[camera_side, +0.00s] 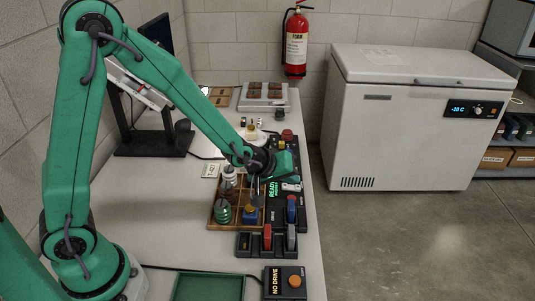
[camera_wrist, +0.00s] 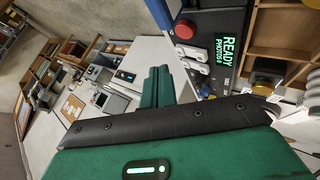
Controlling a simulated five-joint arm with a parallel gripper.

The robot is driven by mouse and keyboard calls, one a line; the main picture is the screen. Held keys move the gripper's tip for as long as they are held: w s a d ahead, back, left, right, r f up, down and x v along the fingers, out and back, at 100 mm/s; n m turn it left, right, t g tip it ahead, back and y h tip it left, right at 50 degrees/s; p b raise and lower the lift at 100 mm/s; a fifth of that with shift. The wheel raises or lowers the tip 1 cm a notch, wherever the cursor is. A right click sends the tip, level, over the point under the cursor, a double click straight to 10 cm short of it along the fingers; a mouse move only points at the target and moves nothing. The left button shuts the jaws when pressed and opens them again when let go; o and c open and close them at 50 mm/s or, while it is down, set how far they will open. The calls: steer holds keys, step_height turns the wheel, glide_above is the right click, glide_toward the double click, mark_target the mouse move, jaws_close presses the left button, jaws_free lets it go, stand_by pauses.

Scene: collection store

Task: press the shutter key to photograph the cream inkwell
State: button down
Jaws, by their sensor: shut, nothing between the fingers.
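My gripper (camera_side: 284,170) is over the black control panel (camera_side: 285,153), beside the wooden compartment tray (camera_side: 211,221). Its green fingers are together and empty in the wrist view (camera_wrist: 157,86). The panel has a red round button (camera_wrist: 184,29), pale keys (camera_wrist: 203,77) and a display (camera_wrist: 230,45) reading READY, PHOTOS 0. Which key is the shutter key I cannot tell. In the tray stand a pale banded jar (camera_side: 230,173), a green jar (camera_side: 222,212) and a blue-based piece with a yellow top (camera_side: 250,214). Whether the pale jar is the cream inkwell is unclear.
Table left is clear.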

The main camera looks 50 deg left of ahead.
steer(key=shift+f, duration=1.85)
steer(key=shift+a+f, duration=0.1)
steer(key=shift+f, duration=0.75)
stand_by(2.0)
steer(key=shift+r, duration=0.85)
steer(key=shift+r, duration=0.1)
steer(key=shift+r, duration=2.45)
